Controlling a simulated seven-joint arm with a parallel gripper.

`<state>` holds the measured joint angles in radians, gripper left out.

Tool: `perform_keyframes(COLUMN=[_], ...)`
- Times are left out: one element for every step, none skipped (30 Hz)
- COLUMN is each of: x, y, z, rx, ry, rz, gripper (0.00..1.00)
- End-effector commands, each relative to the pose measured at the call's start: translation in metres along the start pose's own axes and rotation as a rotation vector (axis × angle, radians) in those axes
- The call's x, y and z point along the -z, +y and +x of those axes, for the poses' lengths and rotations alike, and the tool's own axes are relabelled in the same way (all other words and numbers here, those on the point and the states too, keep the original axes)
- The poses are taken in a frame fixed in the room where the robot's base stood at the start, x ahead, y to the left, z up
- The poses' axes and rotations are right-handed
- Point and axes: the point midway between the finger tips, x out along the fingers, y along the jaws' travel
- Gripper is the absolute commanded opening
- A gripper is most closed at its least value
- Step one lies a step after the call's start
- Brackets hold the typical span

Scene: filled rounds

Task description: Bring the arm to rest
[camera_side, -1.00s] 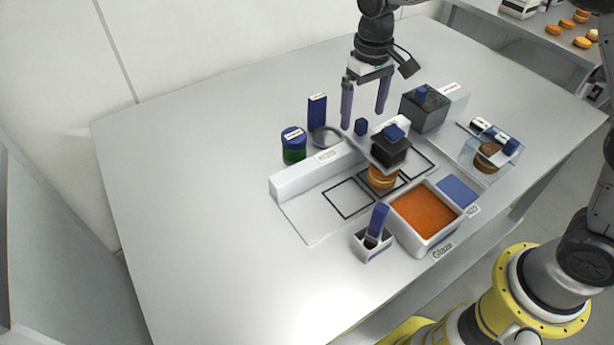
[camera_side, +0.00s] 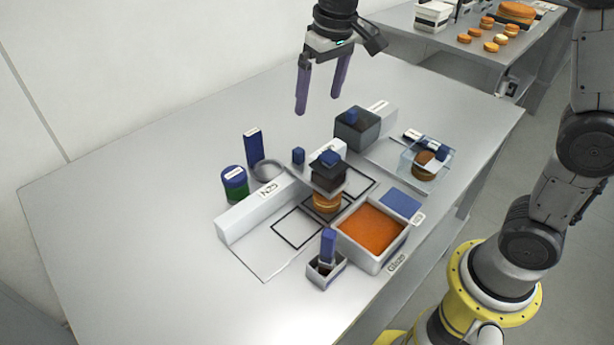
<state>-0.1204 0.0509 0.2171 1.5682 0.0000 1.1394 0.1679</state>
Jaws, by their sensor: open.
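My gripper (camera_side: 318,100) hangs in the air above the back part of the grey table (camera_side: 130,250). Its two purple fingers point down, apart, with nothing between them. It is clear of everything on the table. Below and in front of it, a golden round (camera_side: 326,201) stands on the marked board, with a dark block (camera_side: 328,175) with a blue top stacked over it.
An orange-filled glaze tray (camera_side: 372,229), a small box with a blue handle (camera_side: 326,268), a long white bar (camera_side: 262,207), a green jar (camera_side: 235,184), a dark box (camera_side: 357,130) and a clear case (camera_side: 427,160) stand around. The table's left side is bare.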

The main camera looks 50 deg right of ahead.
Motion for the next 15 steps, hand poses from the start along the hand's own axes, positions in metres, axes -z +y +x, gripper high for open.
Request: perform_keyframes(x=[-0.015, -0.024, -0.036, -0.047, -0.057, -0.071, -0.082, -0.093, -0.108, -0.119, -0.131, -0.147, -0.159, -0.170, -0.185], y=[0.008, 0.012, 0.017, 0.021, 0.024, 0.028, 0.032, 0.035, 0.039, 0.042, 0.044, 0.048, 0.050, 0.052, 0.054], z=[-0.021, -0.030, -0.041, -0.048, -0.055, -0.062, -0.067, -0.071, -0.075, -0.077, -0.078, -0.078, -0.077, -0.075, -0.071], rx=[0.005, 0.006, 0.008, 0.009, 0.010, 0.011, 0.012, 0.012, 0.012, 0.012, 0.011, 0.010, 0.009, 0.007, 0.005], ry=[0.042, 0.062, 0.087, 0.105, 0.124, 0.149, 0.168, 0.185, 0.209, 0.226, 0.243, 0.264, 0.280, 0.294, 0.312], rz=[0.010, 0.014, 0.018, 0.021, 0.022, 0.024, 0.025, 0.027, 0.028, 0.027, 0.025, 0.024, 0.024, 0.021, 0.016], gripper=[1.00, 1.00, 1.00, 1.00, 1.00, 1.00, 1.00, 1.00, 1.00, 1.00, 1.00, 1.00, 1.00, 1.00, 1.00])
